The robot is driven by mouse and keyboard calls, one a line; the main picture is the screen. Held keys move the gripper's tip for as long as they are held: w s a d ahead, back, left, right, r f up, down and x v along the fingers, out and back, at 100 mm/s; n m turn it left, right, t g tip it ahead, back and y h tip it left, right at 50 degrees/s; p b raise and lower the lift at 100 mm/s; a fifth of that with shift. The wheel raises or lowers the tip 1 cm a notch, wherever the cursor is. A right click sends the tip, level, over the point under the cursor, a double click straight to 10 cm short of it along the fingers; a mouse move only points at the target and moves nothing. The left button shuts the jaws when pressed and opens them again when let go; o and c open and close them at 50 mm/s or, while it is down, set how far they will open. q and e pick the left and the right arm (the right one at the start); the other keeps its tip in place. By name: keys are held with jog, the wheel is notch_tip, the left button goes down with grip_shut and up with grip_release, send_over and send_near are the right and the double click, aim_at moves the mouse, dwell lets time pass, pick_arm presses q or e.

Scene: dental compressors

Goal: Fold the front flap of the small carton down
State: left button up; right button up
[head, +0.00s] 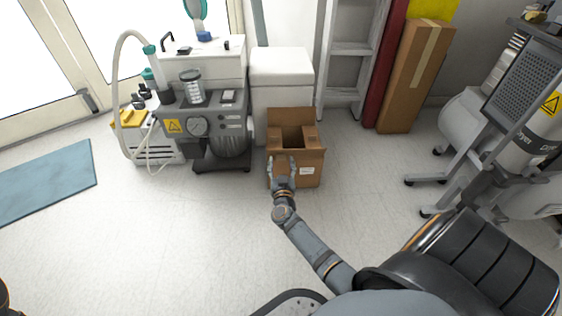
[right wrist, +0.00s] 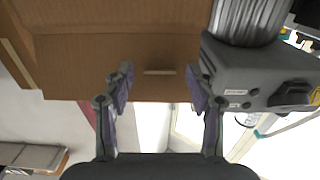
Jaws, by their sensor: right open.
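The small brown carton (head: 309,178) stands on the floor in the head view, with a white label on its front. Its back flap (head: 291,115) stands up behind the dark opening. A lighter cardboard band (head: 308,157) at the front top looks like the front flap; its exact angle is unclear. My right gripper (head: 283,161) is at the carton's front left, partly covering it. In the right wrist view, my right gripper (right wrist: 161,91) is open and empty, its fingers apart near cardboard (right wrist: 75,62) with a small slot. Contact cannot be told. My left gripper is not in view.
A dental compressor unit (head: 221,128) stands left of the carton, and a white cabinet (head: 281,70) behind it. A tall carton (head: 408,85) leans at the back right. Wheeled equipment (head: 470,135) stands far right. Floor in front (head: 200,235) is clear.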

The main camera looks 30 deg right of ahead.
grip_shut()
dwell(0.3)
